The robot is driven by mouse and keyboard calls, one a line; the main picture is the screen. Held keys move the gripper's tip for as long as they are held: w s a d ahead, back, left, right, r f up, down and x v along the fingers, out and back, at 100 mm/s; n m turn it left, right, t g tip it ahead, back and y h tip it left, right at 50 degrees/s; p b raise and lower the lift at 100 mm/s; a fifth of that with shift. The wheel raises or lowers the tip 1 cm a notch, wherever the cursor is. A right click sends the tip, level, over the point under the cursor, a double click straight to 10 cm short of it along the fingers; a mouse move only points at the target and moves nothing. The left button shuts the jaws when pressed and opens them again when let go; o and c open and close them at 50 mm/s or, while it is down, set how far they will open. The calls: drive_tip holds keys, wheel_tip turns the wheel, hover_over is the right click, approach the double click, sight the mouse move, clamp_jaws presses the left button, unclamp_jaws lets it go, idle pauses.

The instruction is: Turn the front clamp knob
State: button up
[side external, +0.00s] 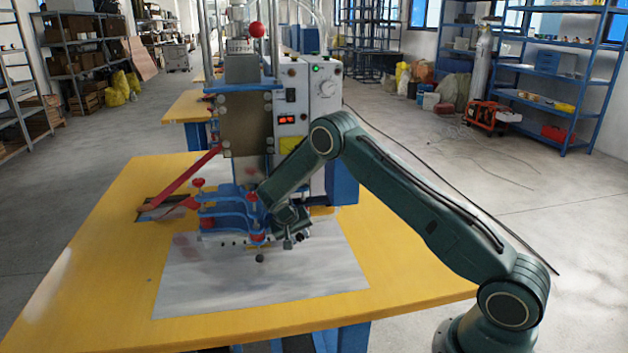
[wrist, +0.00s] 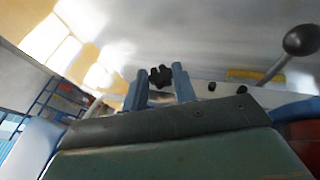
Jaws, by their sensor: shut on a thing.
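The front clamp knob (wrist: 160,77) is small, black and lobed. It shows in the wrist view between the two blue-grey fingers of my gripper (wrist: 159,86), which is shut on it. In the side view, my gripper (side external: 294,234) is low at the front right of the blue clamp assembly (side external: 228,215), close above the metal sheet. The knob is too small and dark there to tell apart from my gripper. The angle of the knob's turn cannot be read.
A lever with a dark ball end (wrist: 303,40) stands to the right of my gripper in the wrist view. The welding machine (side external: 310,85) rises behind my gripper. Red-topped screws (side external: 257,238) stand on the clamps. The metal sheet (side external: 270,285) is clear toward the front.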

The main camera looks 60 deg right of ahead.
idle(0.4)
drive_tip(key=o, duration=1)
drive_tip(key=shift+c, duration=0.2)
drive_tip(key=shift+r, duration=0.1)
wheel_tip(320, 180, up, 20)
